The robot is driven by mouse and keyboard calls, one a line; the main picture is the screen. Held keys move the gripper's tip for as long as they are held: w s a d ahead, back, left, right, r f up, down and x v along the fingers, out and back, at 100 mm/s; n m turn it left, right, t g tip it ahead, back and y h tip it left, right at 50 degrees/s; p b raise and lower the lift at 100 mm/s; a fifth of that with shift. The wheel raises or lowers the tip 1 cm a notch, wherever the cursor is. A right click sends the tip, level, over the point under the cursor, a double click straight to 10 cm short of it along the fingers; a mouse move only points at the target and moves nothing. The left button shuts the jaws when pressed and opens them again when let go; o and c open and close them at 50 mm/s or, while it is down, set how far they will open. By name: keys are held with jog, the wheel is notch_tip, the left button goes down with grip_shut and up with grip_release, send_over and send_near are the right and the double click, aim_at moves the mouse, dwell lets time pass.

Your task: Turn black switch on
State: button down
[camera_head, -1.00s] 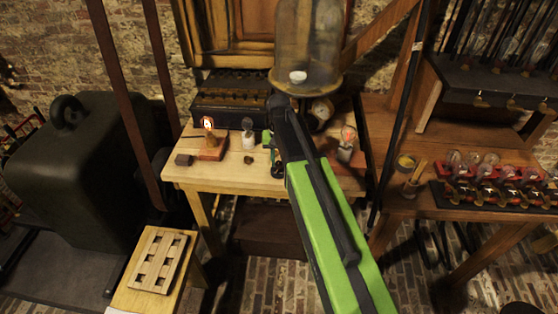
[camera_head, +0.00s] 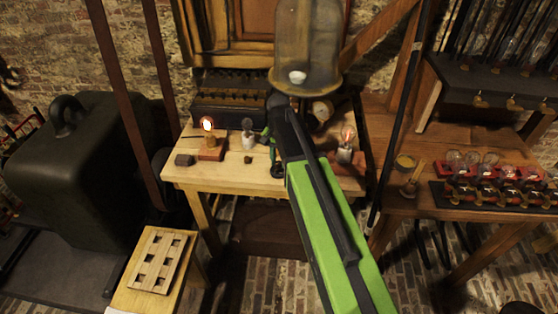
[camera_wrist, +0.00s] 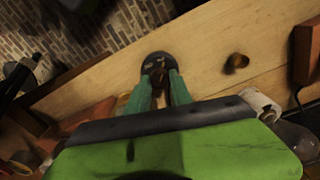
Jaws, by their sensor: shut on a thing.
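The black switch (camera_wrist: 157,66) is a round black base with a dark middle part, set on the light wooden table. In the head view the switch (camera_head: 277,171) shows partly, near the table's front edge. My gripper (camera_wrist: 160,78) has its two green fingers shut on the switch's middle part, which is largely hidden between them. In the head view my gripper (camera_head: 271,157) reaches down to the switch, and my arm hides part of the area.
A lit bulb on a wooden base (camera_head: 209,145) and a bulb on a white holder (camera_head: 248,141) stand left of my gripper. A small brown knob (camera_wrist: 236,63) is near the switch. A large glass jar (camera_head: 308,45) stands behind. Another glowing bulb (camera_head: 348,134) is to the right.

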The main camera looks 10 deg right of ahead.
aim_at(279, 162)
jog(key=shift+s, duration=0.15)
jog(key=c, duration=1.1)
grip_release()
jog(key=shift+c, duration=0.2)
notch_tip(279, 162, up, 17)
jog(key=p, duration=1.7)
jog(key=shift+r, duration=0.2)
